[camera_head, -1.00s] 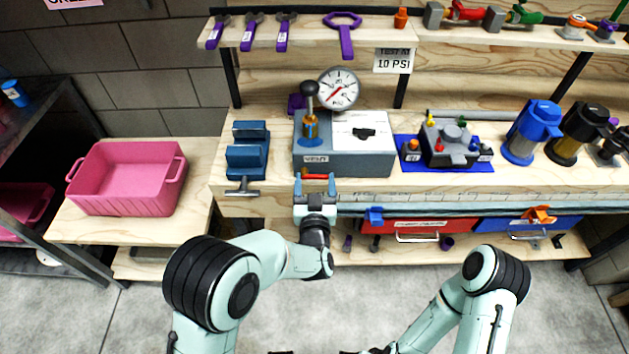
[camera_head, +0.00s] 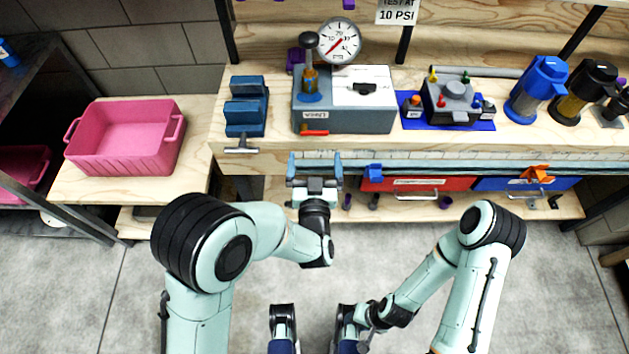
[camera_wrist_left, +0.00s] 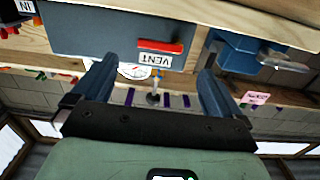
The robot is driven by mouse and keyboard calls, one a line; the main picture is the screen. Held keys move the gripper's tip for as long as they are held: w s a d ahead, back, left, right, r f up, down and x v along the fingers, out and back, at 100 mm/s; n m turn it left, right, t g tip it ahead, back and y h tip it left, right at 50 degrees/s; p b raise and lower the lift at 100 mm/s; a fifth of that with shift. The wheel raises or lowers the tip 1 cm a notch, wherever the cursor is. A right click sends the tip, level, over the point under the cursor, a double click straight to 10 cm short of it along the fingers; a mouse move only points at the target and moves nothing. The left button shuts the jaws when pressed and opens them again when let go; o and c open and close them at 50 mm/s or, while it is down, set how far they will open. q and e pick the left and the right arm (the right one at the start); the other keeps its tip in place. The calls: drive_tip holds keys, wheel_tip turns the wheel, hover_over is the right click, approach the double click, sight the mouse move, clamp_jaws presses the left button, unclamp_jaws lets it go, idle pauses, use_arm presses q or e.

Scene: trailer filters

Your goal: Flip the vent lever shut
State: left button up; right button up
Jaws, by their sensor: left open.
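The red vent lever (camera_head: 315,132) lies level across the front face of the grey test box (camera_head: 376,118), by the white VENT label (camera_head: 312,115). In the left wrist view the lever (camera_wrist_left: 160,47) also lies level, above the upside-down VENT label (camera_wrist_left: 155,60). My left gripper (camera_head: 315,160) is open and empty, in front of the lever and apart from it. Its two fingers (camera_wrist_left: 155,85) spread either side of the label in the wrist view.
A pressure gauge (camera_head: 339,40) and a black-knobbed pump handle (camera_head: 309,40) stand at the box. A blue vise (camera_head: 246,107) is to its left and a blue mat (camera_head: 488,125) with a small fixture to its right. A pink bin (camera_head: 125,145) stands further left.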

use_arm(q)
drive_tip(key=s, duration=0.6)
drive_tip(key=shift+s, duration=0.25)
drive_tip(key=s+a+f+n+g, duration=0.1)
drive_tip(key=s+a+f+g, duration=0.25)
drive_tip(key=f, duration=0.55)
drive_tip(key=s+a+f+g+h, duration=0.1)
drive_tip(key=s+a+f+g, duration=0.2)
drive_tip(key=f, duration=0.7)
drive_tip(key=s+a+f+n+g, duration=0.15)
drive_tip(key=a+f+g, duration=0.3)
drive_tip(key=f, duration=0.45)
drive_tip(key=s+a+f+n+g+h, duration=0.1)
drive_tip(key=s+f+g, duration=0.3)
drive_tip(key=s, duration=0.4)
drive_tip(key=s+a+f+n+g+h, duration=0.1)
drive_tip(key=s+f+g, duration=0.2)
drive_tip(key=s, duration=0.5)
wheel_tip(320, 180, up, 12)
drive_tip(key=g+p, duration=0.1)
drive_tip(key=p, duration=1.1)
drive_tip(key=shift+w+d+f+h, duration=0.25)
drive_tip(key=shift+d+h, duration=0.05)
